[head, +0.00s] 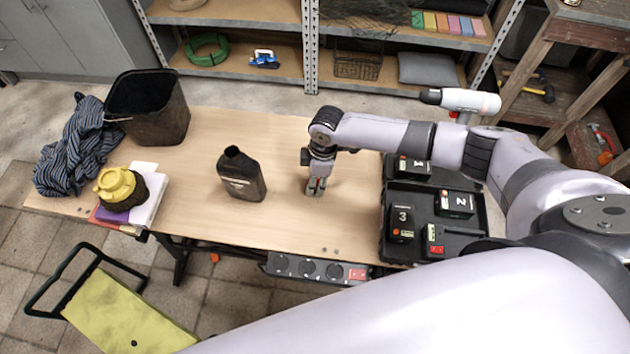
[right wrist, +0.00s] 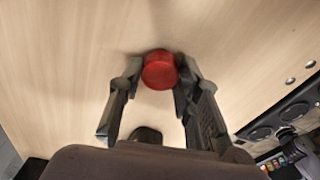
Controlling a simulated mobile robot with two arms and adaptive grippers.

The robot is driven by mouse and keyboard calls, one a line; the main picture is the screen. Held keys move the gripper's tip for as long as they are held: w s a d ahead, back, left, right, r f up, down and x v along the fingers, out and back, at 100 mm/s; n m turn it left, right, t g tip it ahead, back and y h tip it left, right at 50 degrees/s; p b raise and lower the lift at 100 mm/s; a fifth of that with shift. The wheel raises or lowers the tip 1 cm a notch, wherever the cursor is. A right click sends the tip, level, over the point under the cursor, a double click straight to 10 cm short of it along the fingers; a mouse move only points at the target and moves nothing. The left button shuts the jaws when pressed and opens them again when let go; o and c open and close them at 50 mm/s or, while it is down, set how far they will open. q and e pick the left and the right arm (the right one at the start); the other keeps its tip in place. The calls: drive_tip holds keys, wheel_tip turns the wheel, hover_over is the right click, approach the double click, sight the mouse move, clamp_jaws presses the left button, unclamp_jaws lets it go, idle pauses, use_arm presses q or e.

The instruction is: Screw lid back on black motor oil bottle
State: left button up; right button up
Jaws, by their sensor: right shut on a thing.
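The black motor oil bottle (head: 241,175) stands upright on the wooden table, and its neck is open with no lid on it. My right gripper (head: 316,191) is to the right of the bottle, low over the table and pointing down. In the right wrist view my right gripper (right wrist: 158,78) is shut on a red lid (right wrist: 159,70), which sits between the fingertips. I cannot tell whether the lid touches the table. The bottle is not clearly seen in the right wrist view. My left gripper is not in view.
A black tray (head: 384,224) with numbered battery packs lies right of my right gripper. A black bin (head: 147,108), a striped cloth (head: 72,150) and a yellow object (head: 119,186) on books are at the table's left.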

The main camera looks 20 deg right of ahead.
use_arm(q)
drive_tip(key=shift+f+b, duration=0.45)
use_arm(e)
wheel_tip(320, 180, up, 19)
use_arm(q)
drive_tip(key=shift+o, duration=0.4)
